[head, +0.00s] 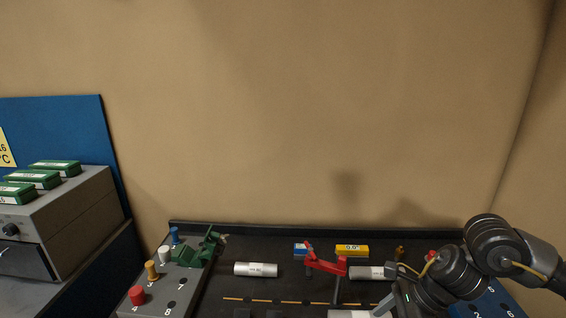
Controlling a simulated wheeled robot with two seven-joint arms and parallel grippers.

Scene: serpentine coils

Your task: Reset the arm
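My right arm (463,265) comes in from the right edge, dark and jointed, bent over the right part of the black workbench (225,295). My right gripper (386,302) points down and left near the bottom edge, close to a silver cylinder (352,314). Its fingers are small and partly cut off, so I cannot tell whether they are open or shut. My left gripper and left arm are not in view.
A red bracket (325,262), labelled silver cylinders (256,269), a yellow box (352,250) and a green clamp (199,250) occupy the bench. A grey panel (172,288) with coloured pegs is at left. A grey machine (70,215) carries green boxes (55,167). Above the bench is free.

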